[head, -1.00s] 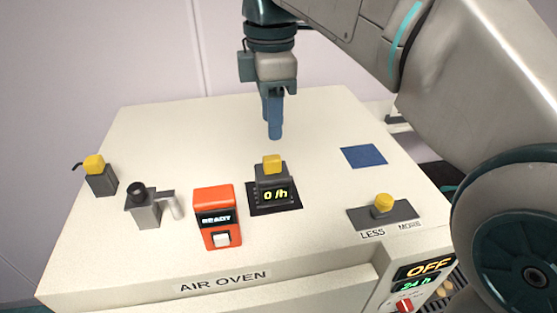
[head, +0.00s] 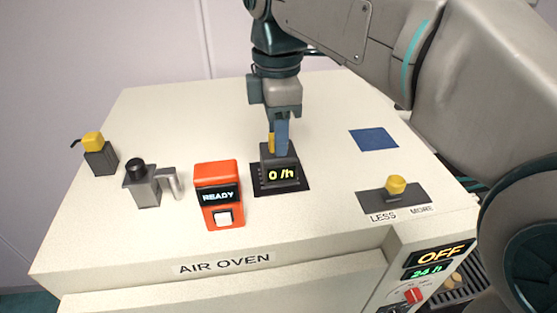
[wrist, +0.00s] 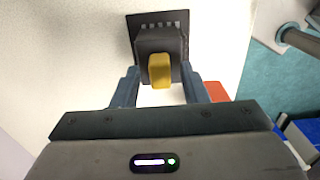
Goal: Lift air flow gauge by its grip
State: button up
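The air flow gauge (head: 281,174) is a dark grey block with a lit "0 /h" display, standing on a black square on top of the air oven. Its yellow grip (wrist: 160,70) shows between my fingers in the wrist view. In the head view, a blue finger partly hides the yellow grip (head: 271,142). My gripper (head: 280,149) points down at the gauge's top. It is open, with one finger on each side of the grip and a visible gap at both sides in the wrist view.
An orange READY box (head: 218,194) stands left of the gauge. A grey valve-like fitting (head: 146,187) and a yellow-topped block (head: 98,154) are farther left. A yellow LESS/MORE knob (head: 396,186) and a flat blue square (head: 373,139) lie to the right.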

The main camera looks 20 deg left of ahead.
jog(key=shift+c, duration=0.3)
grip_shut()
jog(key=shift+r+p, duration=1.5)
jog(key=shift+r, duration=0.15)
jog(key=shift+w+f, duration=0.1)
